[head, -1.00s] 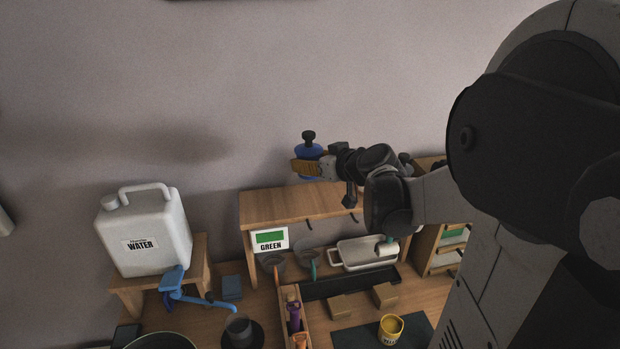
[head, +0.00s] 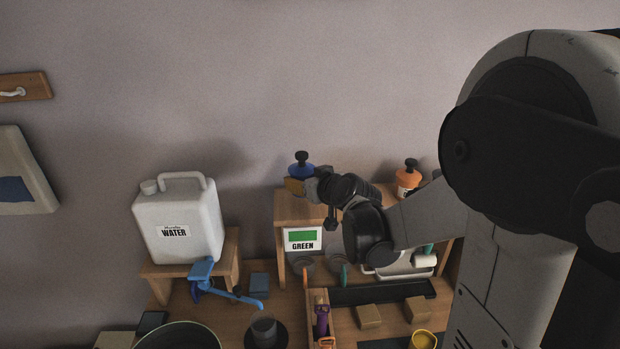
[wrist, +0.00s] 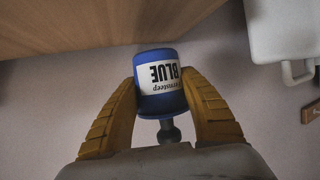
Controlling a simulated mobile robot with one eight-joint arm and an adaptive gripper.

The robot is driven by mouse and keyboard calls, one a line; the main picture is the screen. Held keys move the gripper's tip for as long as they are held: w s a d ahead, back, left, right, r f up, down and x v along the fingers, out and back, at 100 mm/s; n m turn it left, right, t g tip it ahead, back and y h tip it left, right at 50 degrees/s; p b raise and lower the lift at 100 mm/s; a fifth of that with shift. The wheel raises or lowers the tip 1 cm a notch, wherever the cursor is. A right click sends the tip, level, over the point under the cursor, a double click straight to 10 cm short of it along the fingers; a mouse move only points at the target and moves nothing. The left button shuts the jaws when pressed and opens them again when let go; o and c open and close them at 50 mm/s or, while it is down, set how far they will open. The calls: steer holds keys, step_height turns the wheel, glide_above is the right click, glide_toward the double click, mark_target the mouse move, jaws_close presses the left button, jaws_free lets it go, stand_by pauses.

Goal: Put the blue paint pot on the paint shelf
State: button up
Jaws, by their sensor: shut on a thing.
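The blue paint pot (wrist: 158,85) is blue with a white label reading BLUE and a dark knob on its lid. My gripper (wrist: 160,100) is shut on it, with a yellow finger on each side. The wrist view is upside down, so the pot's label reads inverted there. In the head view the pot (head: 301,171) is upright at the left end of the wooden paint shelf (head: 292,208). I cannot tell whether its base touches the shelf top. My gripper (head: 297,185) partly hides its lower part.
An orange pot (head: 408,178) stands on the shelf's right part. A green sign (head: 302,239) hangs at the shelf's front left. The white water container (head: 180,222) stands on a small wooden stand to the left. A yellow pot (head: 423,340) is on the table below.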

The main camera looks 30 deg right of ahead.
steer(key=shift+f+b, duration=0.75)
steer(key=shift+f, duration=1.05)
steer(key=shift+f, duration=0.2)
steer(key=o, duration=1.4)
